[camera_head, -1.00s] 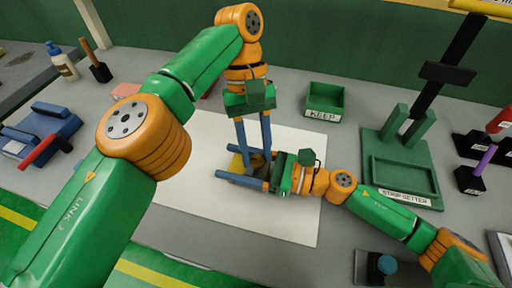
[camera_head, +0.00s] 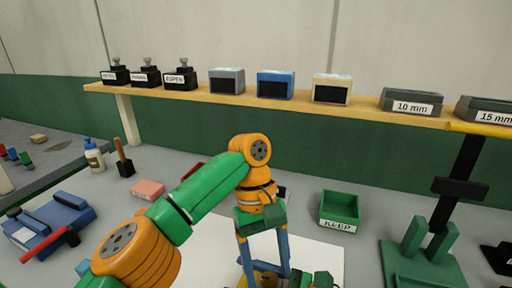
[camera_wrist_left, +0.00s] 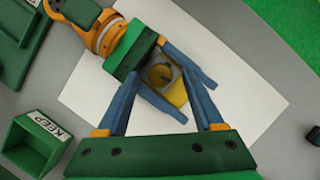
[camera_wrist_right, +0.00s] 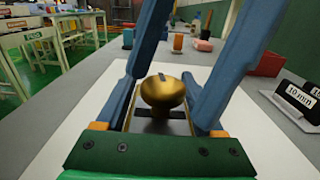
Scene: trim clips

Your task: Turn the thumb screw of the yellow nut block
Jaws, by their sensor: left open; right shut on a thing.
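The yellow nut block (camera_wrist_left: 176,92) is over the white sheet, its brass thumb screw (camera_wrist_left: 162,75) facing up in the left wrist view. The screw's round head also shows in the right wrist view (camera_wrist_right: 162,90). My right gripper (camera_wrist_left: 200,103) is shut on the block, one finger along each side. My left gripper (camera_wrist_left: 160,72) is open above the block, its fingers apart on either side of the screw; I cannot tell if either touches it. In the head view, the block is mostly hidden at the bottom edge, below my left gripper (camera_head: 265,270).
A green KEEP bin (camera_head: 340,208) stands right of the white sheet (camera_head: 215,250). A green fixture (camera_head: 425,262) is farther right. A blue device with a red handle (camera_head: 55,222) is at left. A shelf (camera_head: 350,112) with blocks and boxes runs along the back.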

